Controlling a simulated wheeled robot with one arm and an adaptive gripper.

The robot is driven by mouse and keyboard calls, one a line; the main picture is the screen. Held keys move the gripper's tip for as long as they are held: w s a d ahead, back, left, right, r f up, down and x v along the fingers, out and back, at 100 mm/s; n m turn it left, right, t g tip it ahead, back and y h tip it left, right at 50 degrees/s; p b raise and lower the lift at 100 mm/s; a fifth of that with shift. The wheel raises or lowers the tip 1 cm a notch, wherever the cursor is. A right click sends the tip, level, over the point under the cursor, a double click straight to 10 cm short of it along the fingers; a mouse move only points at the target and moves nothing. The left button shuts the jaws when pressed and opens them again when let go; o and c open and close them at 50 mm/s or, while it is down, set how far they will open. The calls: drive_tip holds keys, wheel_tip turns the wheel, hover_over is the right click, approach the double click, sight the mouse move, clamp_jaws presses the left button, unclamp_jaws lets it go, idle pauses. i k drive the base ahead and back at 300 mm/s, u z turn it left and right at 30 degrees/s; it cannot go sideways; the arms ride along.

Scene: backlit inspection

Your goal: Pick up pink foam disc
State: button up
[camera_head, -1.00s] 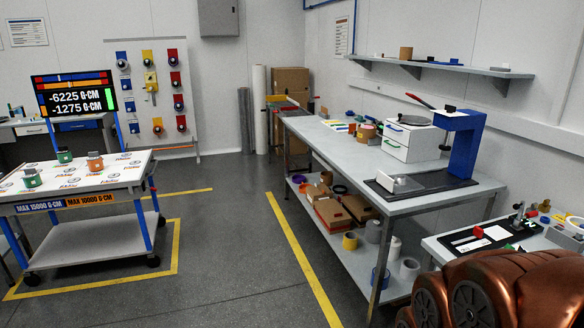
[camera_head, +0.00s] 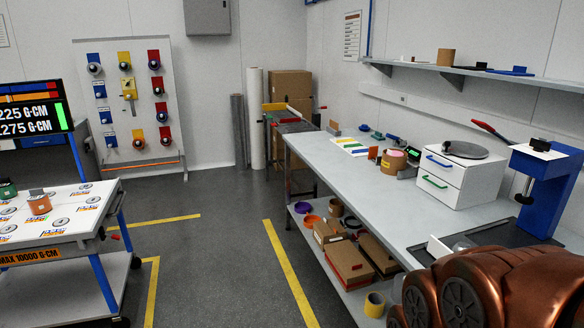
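A pink round thing (camera_head: 396,153), which looks like the pink foam disc, shows at the top of an orange-brown round container (camera_head: 392,163) on the long grey workbench (camera_head: 335,157). It is small in view, and I cannot tell whether it lies inside or on top. My copper-coloured arm fills the lower right corner, well short of the container. My gripper is not in view.
A white drawer unit (camera_head: 455,184) and a blue press (camera_head: 545,190) stand on the bench's right part. Boxes (camera_head: 347,262) and rolls sit on its lower shelf. A white cart (camera_head: 60,215) stands at left. The floor (camera_head: 215,255) between is clear.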

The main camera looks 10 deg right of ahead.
sight(395, 153)
drive_tip(key=z, duration=0.05)
drive_tip(key=i, duration=3.1)
drive_tip(key=z, duration=0.1)
